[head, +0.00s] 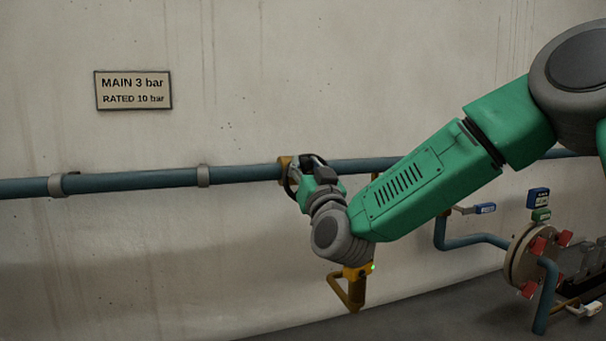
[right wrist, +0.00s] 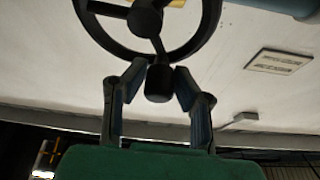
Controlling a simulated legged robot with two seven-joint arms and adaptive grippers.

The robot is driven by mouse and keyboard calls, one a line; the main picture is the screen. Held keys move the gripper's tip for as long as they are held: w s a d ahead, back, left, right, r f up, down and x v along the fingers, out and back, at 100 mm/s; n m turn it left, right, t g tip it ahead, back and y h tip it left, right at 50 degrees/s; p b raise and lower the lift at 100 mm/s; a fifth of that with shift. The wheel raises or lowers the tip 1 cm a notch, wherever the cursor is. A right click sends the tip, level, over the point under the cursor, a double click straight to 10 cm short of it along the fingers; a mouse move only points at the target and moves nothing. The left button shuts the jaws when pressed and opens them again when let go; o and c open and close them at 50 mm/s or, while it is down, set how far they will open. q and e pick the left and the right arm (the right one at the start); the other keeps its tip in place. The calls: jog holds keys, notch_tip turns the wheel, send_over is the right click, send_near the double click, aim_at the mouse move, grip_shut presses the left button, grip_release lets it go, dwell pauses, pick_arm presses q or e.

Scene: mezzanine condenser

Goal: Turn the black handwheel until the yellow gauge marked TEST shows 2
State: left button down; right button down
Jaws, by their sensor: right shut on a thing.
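The black handwheel (right wrist: 145,18) fills the top of the right wrist view, with its hub, spokes and rim showing. A short black knob (right wrist: 159,83) stands at the rim. My right gripper (right wrist: 160,72) is shut on this knob, one finger on each side. In the head view the handwheel (head: 289,183) shows only as a dark curved edge on the blue pipe, mostly hidden by my right gripper (head: 309,172). No yellow gauge marked TEST can be made out, so no reading shows. My left gripper is not in view.
A blue pipe (head: 130,181) runs along the concrete wall. A sign (head: 133,90) reads MAIN 3 bar, RATED 10 bar. At the lower right stand a round flange (head: 520,256) with red parts, blue pipework and a blue-handled lever (head: 485,208).

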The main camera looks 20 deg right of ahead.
jog(key=m+h+b, duration=0.1)
jog(key=m, duration=0.1)
jog(key=d+m+h+b, duration=0.1)
jog(key=m, duration=0.2)
jog(key=shift+d, duration=0.1)
jog(key=shift+d+r+m+g+h+b, duration=0.1)
jog(key=shift+d+m+g+h+b, duration=0.25)
jog(key=shift+m, duration=0.4)
jog(key=shift+d+f+m+g+h+b, duration=0.15)
jog(key=shift+m+h+b, duration=0.25)
jog(key=shift+m, duration=0.4)
jog(key=shift+d+r+m+g+h+b, duration=0.15)
jog(key=shift+m+g+h+b, duration=0.25)
jog(key=shift+m, duration=0.35)
jog(key=shift+h, duration=0.25)
jog(key=c, duration=1.3)
grip_release()
jog(key=shift+d, duration=0.1)
